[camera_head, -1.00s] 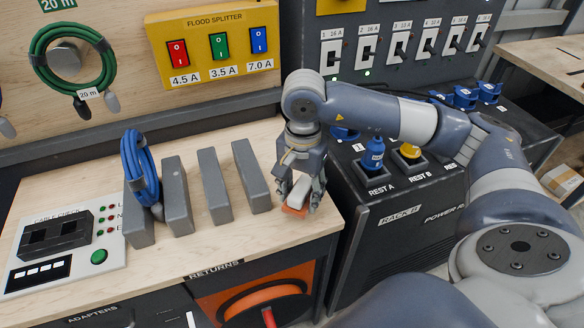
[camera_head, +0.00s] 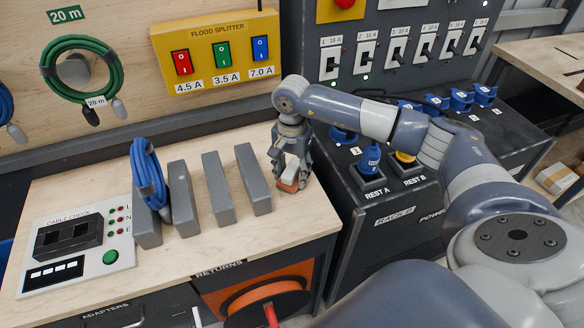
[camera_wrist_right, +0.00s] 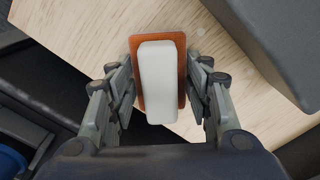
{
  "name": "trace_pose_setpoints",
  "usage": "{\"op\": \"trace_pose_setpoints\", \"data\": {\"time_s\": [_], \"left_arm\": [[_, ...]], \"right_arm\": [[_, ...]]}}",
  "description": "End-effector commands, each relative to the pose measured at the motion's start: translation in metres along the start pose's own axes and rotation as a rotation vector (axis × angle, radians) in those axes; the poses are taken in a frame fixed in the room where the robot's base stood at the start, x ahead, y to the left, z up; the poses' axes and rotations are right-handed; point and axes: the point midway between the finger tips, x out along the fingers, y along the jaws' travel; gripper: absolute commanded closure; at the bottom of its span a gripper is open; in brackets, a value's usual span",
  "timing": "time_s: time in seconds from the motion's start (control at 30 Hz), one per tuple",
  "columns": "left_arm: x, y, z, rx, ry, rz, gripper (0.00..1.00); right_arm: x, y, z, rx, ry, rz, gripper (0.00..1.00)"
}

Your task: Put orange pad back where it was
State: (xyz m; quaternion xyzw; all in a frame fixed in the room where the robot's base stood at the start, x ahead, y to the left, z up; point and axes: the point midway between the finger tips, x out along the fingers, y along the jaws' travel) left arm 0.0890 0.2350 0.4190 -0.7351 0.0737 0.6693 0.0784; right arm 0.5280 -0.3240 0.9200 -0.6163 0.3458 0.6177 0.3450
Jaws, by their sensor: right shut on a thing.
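The orange pad (camera_head: 287,187) is a thin orange plate with a white block-shaped grip on top. It sits at the right end of the wooden bench top, by the edge. My right gripper (camera_head: 290,180) points down over it, fingers on both sides. In the right wrist view the pad (camera_wrist_right: 181,75) and its white grip lie between the fingers of the gripper (camera_wrist_right: 160,95), which are shut on it. Whether the pad touches the wood or hangs just above it is hard to tell. My left gripper is not in view.
Several grey upright dividers (camera_head: 252,180) stand left of the pad, with a blue cable coil (camera_head: 148,172) on the leftmost. A cable check panel (camera_head: 75,243) lies further left. A dark rack (camera_head: 385,215) with blue plugs stands right of the bench.

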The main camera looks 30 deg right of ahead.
Motion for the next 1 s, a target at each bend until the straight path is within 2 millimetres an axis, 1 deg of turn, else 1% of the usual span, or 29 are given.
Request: {"op": "trace_pose_setpoints", "data": {"time_s": [0.03,0.23,0.37,0.4,0.47,0.83,0.9,0.97,1.0], "left_arm": [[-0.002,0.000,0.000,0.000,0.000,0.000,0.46],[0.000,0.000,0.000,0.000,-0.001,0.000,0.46],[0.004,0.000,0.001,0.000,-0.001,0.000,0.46],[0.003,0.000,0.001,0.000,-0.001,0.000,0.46],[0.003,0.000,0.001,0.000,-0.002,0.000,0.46],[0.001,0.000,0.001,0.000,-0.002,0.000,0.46],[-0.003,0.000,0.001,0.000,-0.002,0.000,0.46],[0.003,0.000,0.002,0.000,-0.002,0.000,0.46],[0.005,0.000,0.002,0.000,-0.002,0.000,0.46]], "right_arm": [[0.001,0.000,0.000,0.000,0.000,-0.001,0.76],[0.002,-0.001,0.000,0.000,0.001,-0.003,0.76],[0.007,0.000,0.000,0.000,0.001,-0.002,0.76],[0.005,-0.001,0.000,0.000,0.001,-0.002,0.47],[0.005,0.000,0.000,0.000,0.001,-0.002,0.34],[0.003,0.000,0.000,0.001,0.001,-0.002,0.34],[-0.001,0.000,0.000,0.001,0.001,-0.002,0.34],[-0.005,-0.001,-0.001,0.000,0.003,-0.005,0.34],[-0.011,-0.002,-0.001,0.001,0.004,-0.007,0.34]]}}
